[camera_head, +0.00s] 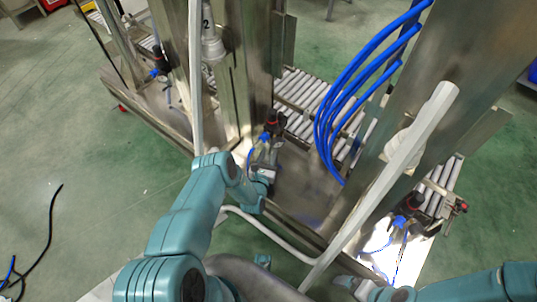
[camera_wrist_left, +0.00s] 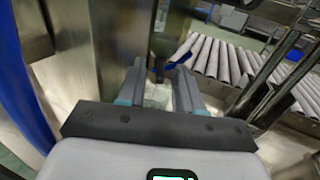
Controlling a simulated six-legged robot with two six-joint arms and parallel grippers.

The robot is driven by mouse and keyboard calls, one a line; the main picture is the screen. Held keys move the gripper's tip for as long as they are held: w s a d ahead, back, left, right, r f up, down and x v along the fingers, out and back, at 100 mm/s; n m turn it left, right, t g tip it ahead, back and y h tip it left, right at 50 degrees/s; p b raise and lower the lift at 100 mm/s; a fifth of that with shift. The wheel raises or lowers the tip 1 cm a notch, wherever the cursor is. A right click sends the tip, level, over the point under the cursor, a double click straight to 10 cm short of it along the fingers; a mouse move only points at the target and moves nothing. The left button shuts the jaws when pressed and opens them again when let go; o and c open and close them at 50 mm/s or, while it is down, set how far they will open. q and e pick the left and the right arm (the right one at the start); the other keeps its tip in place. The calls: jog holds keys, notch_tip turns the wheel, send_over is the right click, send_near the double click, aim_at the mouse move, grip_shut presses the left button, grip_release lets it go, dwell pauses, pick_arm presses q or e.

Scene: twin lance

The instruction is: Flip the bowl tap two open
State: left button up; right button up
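The tap (camera_head: 270,130) below the post marked "2" has a black and red body with blue fittings. It stands on the steel frame in the middle of the head view. My left gripper (camera_head: 265,165) is just in front of it and partly covers its lower part. In the left wrist view, my left gripper (camera_wrist_left: 158,90) has its fingers apart, with a dark part of the tap (camera_wrist_left: 158,70) seen beyond the gap. I cannot tell whether they touch. My right gripper (camera_head: 350,287) is low at the bottom edge; its fingers are unclear.
Similar taps stand at the left (camera_head: 160,60) and right (camera_head: 412,205) of the frame. A roller conveyor (camera_head: 300,90) runs behind. Blue hoses (camera_head: 350,80) and a pale slanted bar (camera_head: 400,150) stand right of my left gripper. Green floor (camera_head: 90,110) is open at the left.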

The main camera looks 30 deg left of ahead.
pick_arm(q)
jog(key=shift+s+d, duration=0.1)
jog(key=shift+s, duration=0.25)
jog(key=p+v, duration=0.2)
jog(key=v, duration=1.3)
jog(key=shift+s+p, duration=0.3)
jog(key=shift+p, duration=0.1)
jog(key=shift+w+d, duration=0.1)
jog(key=shift+d, duration=0.1)
